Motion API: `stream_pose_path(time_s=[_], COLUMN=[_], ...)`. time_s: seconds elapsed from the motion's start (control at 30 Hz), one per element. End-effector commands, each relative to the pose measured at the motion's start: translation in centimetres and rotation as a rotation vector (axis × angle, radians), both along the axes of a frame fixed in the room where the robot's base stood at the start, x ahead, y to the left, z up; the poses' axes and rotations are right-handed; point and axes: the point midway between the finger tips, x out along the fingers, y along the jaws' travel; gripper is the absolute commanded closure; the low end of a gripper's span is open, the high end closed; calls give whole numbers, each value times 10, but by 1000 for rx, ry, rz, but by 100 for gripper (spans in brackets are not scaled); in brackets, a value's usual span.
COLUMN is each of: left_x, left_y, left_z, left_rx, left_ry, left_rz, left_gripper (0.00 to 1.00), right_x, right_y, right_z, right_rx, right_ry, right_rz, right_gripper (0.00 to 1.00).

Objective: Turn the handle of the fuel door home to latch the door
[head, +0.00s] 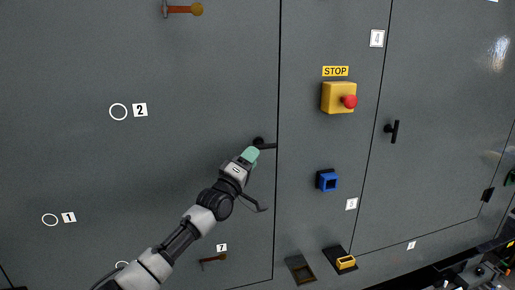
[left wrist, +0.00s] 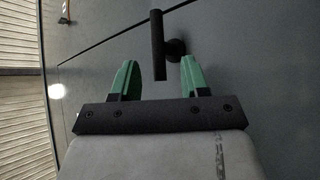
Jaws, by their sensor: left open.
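A black lever handle (head: 268,146) sits on the large grey door (head: 180,70) at the left, close to its right seam. No label naming the fuel door is readable.
A yellow box with a red stop button (head: 339,97) and a blue socket (head: 327,181) are right of the seam. Another black handle (head: 393,131) stands upright on the right door. Dark equipment fills the lower right corner.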

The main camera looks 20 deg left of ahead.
Motion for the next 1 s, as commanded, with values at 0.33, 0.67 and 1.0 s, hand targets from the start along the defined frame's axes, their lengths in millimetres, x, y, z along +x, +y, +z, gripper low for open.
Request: stream_pose_path(time_s=[0.33,0.67,1.0], left_x=[29,30,30], left_y=[-8,-8,-8], left_z=[13,13,13], left_rx=[2,2,2], left_ry=[0,0,0], left_rz=[2,1,1], left_gripper=[55,55,100], right_x=[0,1,1], right_y=[-15,-15,-11], right_z=[8,8,8], right_rx=[-18,-18,-13], right_ry=[-1,-1,-1], right_rz=[1,1,0], right_gripper=[100,100,100])
